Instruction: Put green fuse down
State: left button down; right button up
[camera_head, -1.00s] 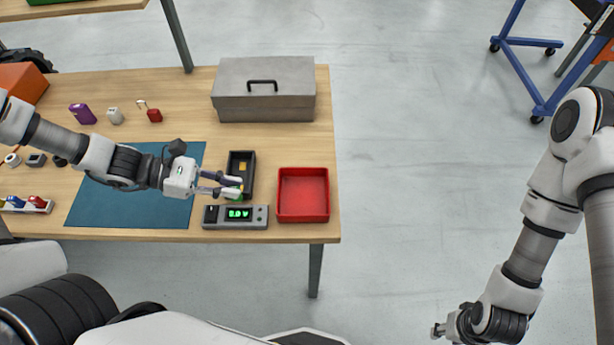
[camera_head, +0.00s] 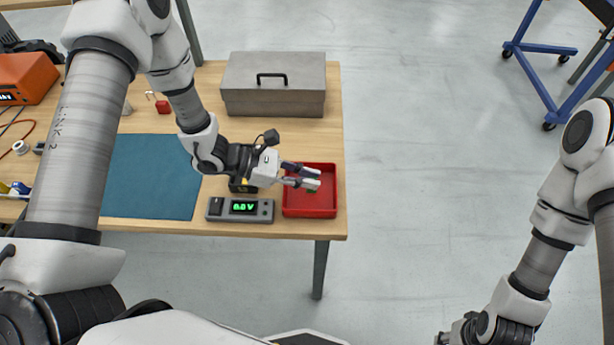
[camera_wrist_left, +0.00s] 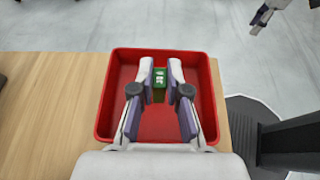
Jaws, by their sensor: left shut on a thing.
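The green fuse (camera_wrist_left: 159,84) is between the fingertips of my left gripper (camera_wrist_left: 160,88), which is shut on it. In the head view my left gripper (camera_head: 312,179) is over the red tray (camera_head: 310,212), and a bit of green shows at its tips. The red tray also shows in the wrist view (camera_wrist_left: 118,80), with the fuse above or inside it; I cannot tell whether it touches the tray floor. No other thing shows in the tray. My right gripper (camera_head: 446,338) is at the bottom edge, partly cut off, away from the table.
A dark box (camera_head: 240,186) is partly hidden behind my left gripper. A grey toolbox (camera_head: 274,84) stands behind. A blue mat (camera_head: 150,180) and a red padlock (camera_head: 163,106) are to the left.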

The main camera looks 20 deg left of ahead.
pick_arm(q)
jog(key=shift+a+f, duration=0.15)
jog(key=shift+f, duration=0.4)
jog(key=shift+f+b, duration=0.2)
jog(key=shift+b, duration=0.1)
jog(key=c, duration=1.2)
grip_release()
jog(key=shift+o, duration=0.2)
jog(key=shift+r, duration=0.1)
jog(key=shift+r+p, duration=0.25)
jog(key=shift+p, duration=0.15)
jog(key=v, duration=1.2)
